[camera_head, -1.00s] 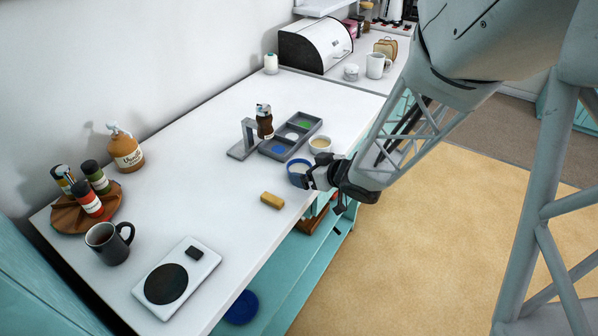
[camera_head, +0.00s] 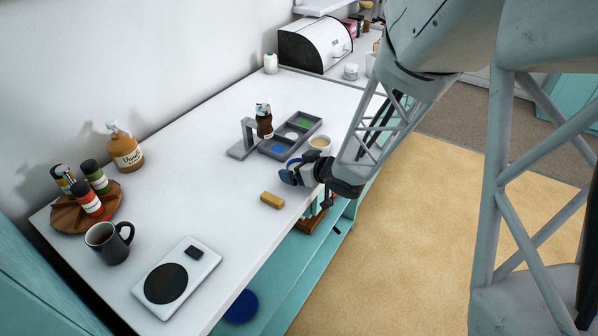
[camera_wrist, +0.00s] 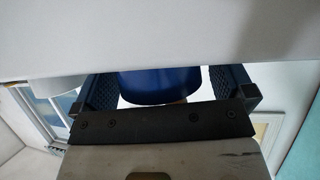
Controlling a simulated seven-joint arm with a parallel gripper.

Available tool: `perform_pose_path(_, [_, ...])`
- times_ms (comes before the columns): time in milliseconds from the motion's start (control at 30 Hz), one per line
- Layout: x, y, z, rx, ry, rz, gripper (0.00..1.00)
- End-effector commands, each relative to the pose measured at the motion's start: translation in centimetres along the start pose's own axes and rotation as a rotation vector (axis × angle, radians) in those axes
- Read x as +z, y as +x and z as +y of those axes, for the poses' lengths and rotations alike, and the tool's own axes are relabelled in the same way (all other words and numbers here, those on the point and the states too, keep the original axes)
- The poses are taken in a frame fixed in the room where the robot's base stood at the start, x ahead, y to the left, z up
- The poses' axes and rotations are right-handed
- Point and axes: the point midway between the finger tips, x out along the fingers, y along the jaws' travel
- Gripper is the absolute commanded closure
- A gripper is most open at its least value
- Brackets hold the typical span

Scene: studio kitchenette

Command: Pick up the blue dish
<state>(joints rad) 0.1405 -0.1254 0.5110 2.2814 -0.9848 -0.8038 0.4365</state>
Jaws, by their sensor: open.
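The small blue dish (camera_head: 292,162) stands on the white counter near its right edge. In the head view my gripper covers most of it and only a sliver of rim shows. In the wrist view the blue dish (camera_wrist: 158,86) appears between my two open fingers, with space at both sides. My gripper (camera_head: 290,177) is low over the counter at the dish; whether a finger touches it cannot be told.
A cream cup (camera_head: 320,143) stands close behind my gripper. A grey compartment tray (camera_head: 290,136) and a stand with a brown bottle (camera_head: 264,122) are behind left. A blue round thing (camera_head: 242,307) is on the lower shelf.

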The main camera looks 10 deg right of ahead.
Motion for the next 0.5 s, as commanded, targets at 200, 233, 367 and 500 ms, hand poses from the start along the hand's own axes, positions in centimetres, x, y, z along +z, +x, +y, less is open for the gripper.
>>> perform_pose_path(200, [0.00,-0.01,0.00,0.000,0.000,0.000,0.18])
perform_pose_path(233, [0.00,-0.01,0.00,0.000,0.000,0.000,0.23])
perform_pose_path(367, [0.00,-0.01,0.00,0.000,0.000,0.000,0.43])
perform_pose_path(500, [-0.02,-0.01,0.00,0.000,0.000,0.000,0.53])
